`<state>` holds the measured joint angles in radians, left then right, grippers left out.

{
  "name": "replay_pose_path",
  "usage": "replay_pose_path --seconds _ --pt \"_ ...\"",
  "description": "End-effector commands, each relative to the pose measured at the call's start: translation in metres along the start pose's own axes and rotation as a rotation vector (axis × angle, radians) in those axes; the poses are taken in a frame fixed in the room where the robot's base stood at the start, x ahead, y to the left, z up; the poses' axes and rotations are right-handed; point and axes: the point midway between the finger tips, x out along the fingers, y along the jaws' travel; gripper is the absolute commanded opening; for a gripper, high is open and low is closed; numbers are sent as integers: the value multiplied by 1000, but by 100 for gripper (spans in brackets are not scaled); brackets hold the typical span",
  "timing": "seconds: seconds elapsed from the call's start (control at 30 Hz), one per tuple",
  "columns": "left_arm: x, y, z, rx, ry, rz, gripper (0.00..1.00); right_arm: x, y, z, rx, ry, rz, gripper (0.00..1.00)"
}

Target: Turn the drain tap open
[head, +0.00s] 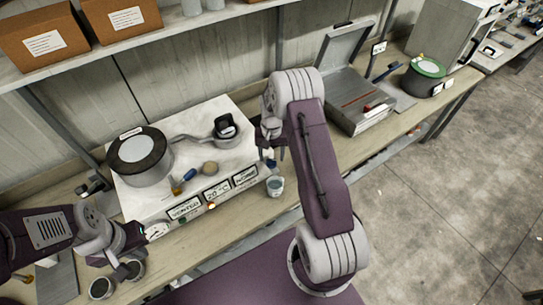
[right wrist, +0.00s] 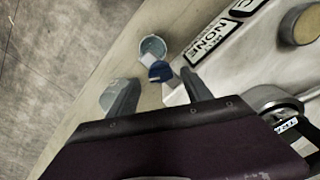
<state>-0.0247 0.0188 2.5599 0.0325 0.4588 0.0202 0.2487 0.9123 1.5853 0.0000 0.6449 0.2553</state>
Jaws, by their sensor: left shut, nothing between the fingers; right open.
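The drain tap, with a blue handle (head: 270,163), sticks out at the right end of the white bench unit (head: 222,125). In the right wrist view the blue handle (right wrist: 160,72) lies just beyond and between the fingertips, with a pale part beside it. A small cup (head: 275,186) with bluish contents stands below the tap; it also shows in the right wrist view (right wrist: 152,47). My right gripper (head: 273,150) is open and empty, above the tap; contact is not visible. My left gripper (head: 150,231) is shut and empty near the unit's front left corner.
A round dark-lidded pot (head: 140,156) and a small pan-like vessel (head: 226,127) sit on the unit. Two cups (head: 101,288) stand below my left gripper. An open grey case (head: 360,100) stands right of my right arm. A shelf with boxes (head: 42,43) hangs above.

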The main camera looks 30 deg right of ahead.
Motion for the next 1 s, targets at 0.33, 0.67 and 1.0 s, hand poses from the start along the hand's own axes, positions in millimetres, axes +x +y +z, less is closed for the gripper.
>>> replay_pose_path --seconds 0.33,0.67,1.0 --pt "-11 0 -1 0 0 0 0 27 0 0 -1 1 0 58" --pt "-10 0 -1 0 0 0 0 26 0 0 -1 1 0 3" --pt "-5 0 0 0 0 0 0 28 0 -1 -56 2 0 0"
